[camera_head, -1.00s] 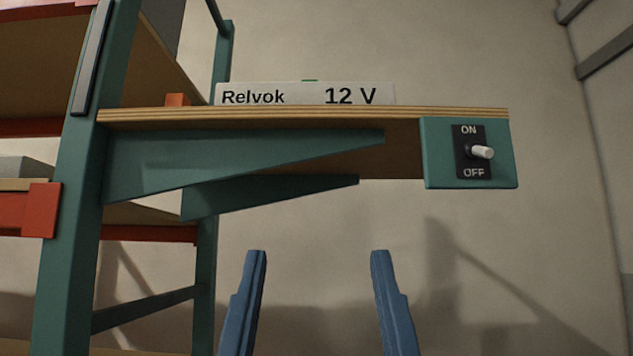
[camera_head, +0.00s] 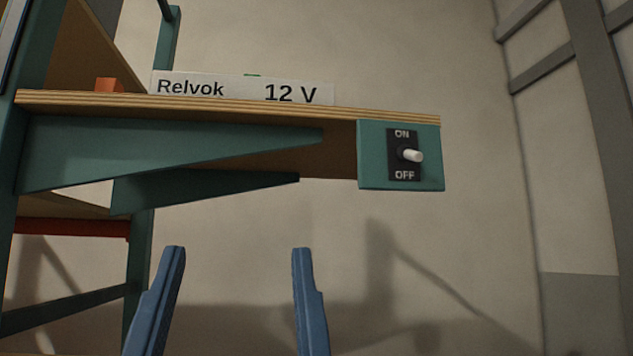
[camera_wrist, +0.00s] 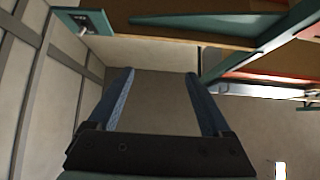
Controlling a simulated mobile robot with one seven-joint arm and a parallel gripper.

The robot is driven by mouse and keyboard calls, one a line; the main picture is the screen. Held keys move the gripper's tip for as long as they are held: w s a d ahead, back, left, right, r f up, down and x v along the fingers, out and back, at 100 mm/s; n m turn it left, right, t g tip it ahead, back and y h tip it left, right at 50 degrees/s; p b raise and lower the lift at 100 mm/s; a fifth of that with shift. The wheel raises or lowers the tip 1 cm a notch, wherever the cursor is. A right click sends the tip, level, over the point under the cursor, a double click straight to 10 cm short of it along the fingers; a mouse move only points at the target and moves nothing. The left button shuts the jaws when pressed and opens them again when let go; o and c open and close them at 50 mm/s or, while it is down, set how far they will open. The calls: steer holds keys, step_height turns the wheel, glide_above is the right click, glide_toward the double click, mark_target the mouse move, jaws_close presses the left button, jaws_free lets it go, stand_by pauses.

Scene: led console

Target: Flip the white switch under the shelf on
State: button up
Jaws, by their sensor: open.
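The white switch (camera_head: 413,156) is a short toggle lever on a black plate marked ON above and OFF below. The plate sits on a green box (camera_head: 432,172) under the right end of the wooden shelf (camera_head: 230,107). The lever points out and to the right; I cannot tell clearly which position it is in. The switch also shows at the top left of the wrist view (camera_wrist: 82,31). My gripper (camera_head: 238,250) is open and empty, below the shelf and lower left of the switch, apart from it. In the wrist view its two blue fingers (camera_wrist: 160,75) are spread.
Green brackets (camera_head: 170,150) hold the shelf from the left rack post (camera_head: 140,270). A sign reading Relvok 12 V (camera_head: 240,89) and an orange block (camera_head: 109,85) are on the shelf. Grey rails (camera_head: 540,75) are on the right wall. The space below the switch box looks clear.

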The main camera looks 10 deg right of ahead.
steer(key=shift+c, duration=0.2)
steer(key=shift+r, duration=0.1)
steer(key=shift+c, duration=1.2)
steer(key=shift+w+d+r+p, duration=0.15)
steer(key=shift+w+d+p, duration=0.1)
steer(key=shift+p, duration=0.25)
steer(key=shift+c, duration=1.1)
steer(key=w+d+r+n+h+p, duration=0.1)
steer(key=p, duration=0.1)
steer(key=w+d+h+p, duration=0.1)
steer(key=d+h+p, duration=0.1)
steer(key=p, duration=0.1)
steer(key=d+r+n+g+h+p, duration=0.1)
steer(key=h+p, duration=0.1)
steer(key=shift+w+d+r+n+p, duration=0.3)
steer(key=shift+w+d+r, duration=0.05)
steer(key=shift+w+d, duration=0.05)
jaws_close()
steer(key=w+d+f+n+g+p, duration=0.1)
steer(key=d+n+p, duration=0.6)
steer(key=n+p, duration=1.4)
steer(key=shift+w+d+g, duration=0.2)
steer(key=shift+w+g, duration=0.3)
steer(key=shift+g, duration=0.2)
